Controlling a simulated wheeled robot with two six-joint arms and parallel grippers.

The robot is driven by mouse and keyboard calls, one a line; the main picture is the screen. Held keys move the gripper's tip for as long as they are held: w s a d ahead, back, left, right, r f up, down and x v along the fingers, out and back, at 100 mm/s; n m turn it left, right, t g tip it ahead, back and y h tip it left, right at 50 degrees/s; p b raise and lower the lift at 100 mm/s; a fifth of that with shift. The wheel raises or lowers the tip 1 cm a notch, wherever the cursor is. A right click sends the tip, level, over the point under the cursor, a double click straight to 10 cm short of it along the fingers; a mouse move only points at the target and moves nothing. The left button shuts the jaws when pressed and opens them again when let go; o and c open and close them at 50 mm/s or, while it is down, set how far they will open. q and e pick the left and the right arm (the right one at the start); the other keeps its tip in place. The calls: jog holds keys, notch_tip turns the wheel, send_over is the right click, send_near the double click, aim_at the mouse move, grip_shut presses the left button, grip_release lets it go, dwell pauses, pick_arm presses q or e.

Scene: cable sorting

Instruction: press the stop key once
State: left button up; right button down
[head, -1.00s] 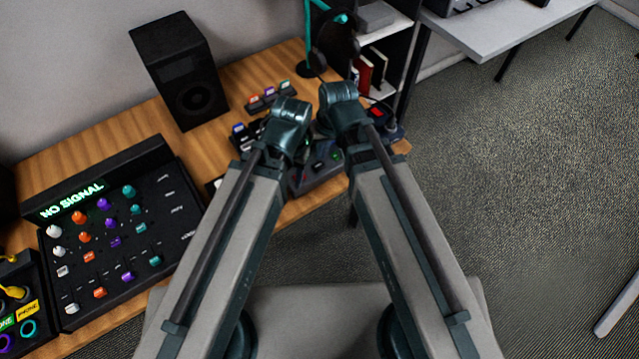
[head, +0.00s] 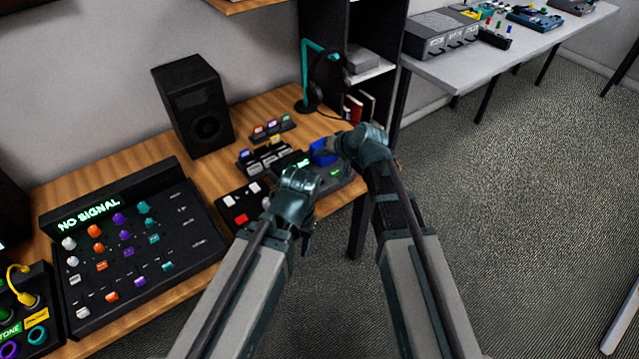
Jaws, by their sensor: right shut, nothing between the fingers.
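A small black key panel (head: 254,203) lies on the desk right of the mixing console. It has white keys and a red key (head: 241,219). No label is readable, so I cannot tell whether the red key is the stop key. My right gripper (head: 328,145) is shut and empty, pointing left over the devices at the desk's right end, beside a blue block (head: 321,153). My left arm ends just right of the key panel, over a dark device (head: 334,174). Its own wrist hides the left gripper's fingers.
The mixing console (head: 138,245) shows "NO SIGNAL". A black speaker (head: 190,105) and a teal headphone stand (head: 305,75) stand at the back. The wooden desk (head: 110,160) is bare behind the console.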

aim_at(321, 185)
notch_tip(321, 185, down, 9)
jog(key=b, duration=0.9)
dwell(1.8)
jog(key=shift+f+b, duration=0.3)
jog(key=shift+b, duration=0.05)
jog(key=shift+f+b, duration=0.4)
dwell(0.5)
jog(key=shift+r, duration=0.1)
jog(key=shift+r+p, duration=0.75)
jog(key=shift+p, duration=0.1)
